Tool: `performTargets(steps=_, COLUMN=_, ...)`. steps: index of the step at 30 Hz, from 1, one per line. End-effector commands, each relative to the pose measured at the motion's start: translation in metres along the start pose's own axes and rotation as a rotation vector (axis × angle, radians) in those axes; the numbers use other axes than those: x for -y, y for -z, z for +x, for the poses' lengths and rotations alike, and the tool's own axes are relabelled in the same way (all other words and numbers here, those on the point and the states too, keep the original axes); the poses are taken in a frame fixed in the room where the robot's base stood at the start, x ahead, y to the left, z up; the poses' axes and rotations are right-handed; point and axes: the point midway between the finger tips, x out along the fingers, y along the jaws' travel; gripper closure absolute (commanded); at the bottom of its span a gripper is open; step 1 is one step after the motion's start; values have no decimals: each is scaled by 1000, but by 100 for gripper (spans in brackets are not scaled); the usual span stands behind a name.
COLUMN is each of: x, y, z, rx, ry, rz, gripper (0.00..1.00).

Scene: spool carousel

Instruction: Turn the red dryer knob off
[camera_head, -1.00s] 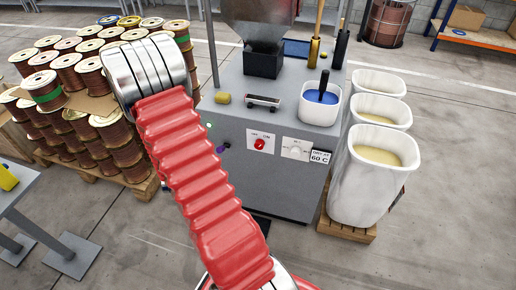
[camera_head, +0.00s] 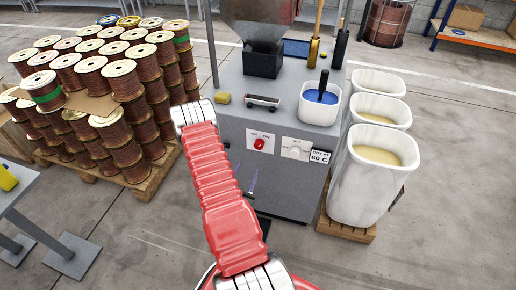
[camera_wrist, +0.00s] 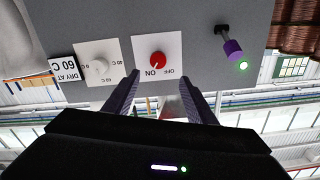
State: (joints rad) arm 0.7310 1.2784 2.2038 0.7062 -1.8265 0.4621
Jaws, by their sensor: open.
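The red dryer knob (camera_head: 259,144) sits on a white ON/OFF plate on the front of the grey cabinet. In the wrist view, which is upside down, the red knob (camera_wrist: 157,60) shows just beyond my fingertips, roughly centred between them. Its pale pointer mark seems to lean toward the ON label. My gripper (camera_wrist: 159,80) is open and empty, with one dark purple finger on each side, apart from the knob. In the head view my arm hides most of the gripper (camera_head: 248,178); a bit of purple finger shows below the knob.
A white dial (camera_head: 295,149) on its own plate and a "DRY AT 60 C" sign (camera_head: 320,157) sit beside the knob. A purple fitting (camera_wrist: 232,48) with a green light is on its other side. White bins (camera_head: 355,185) stand right, copper spools (camera_head: 128,85) left.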

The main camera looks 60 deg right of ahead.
Motion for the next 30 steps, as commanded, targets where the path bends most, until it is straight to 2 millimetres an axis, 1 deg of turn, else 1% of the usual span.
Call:
performTargets(steps=3, x=-4, y=-1, z=-2, rx=-9, ry=-3, rz=-4, gripper=49)
performTargets(steps=11, x=-4, y=0, z=-1, rx=-9, ry=-2, rz=-4, gripper=49)
performTargets(steps=17, x=-4, y=0, z=6, rx=-9, ry=-3, rz=-2, gripper=49)
performTargets(steps=23, x=-5, y=1, z=30, rx=-11, ry=-5, rz=-1, gripper=49)
performTargets(steps=30, x=-5, y=1, z=66, rx=-11, ry=-5, rz=-1, gripper=49)
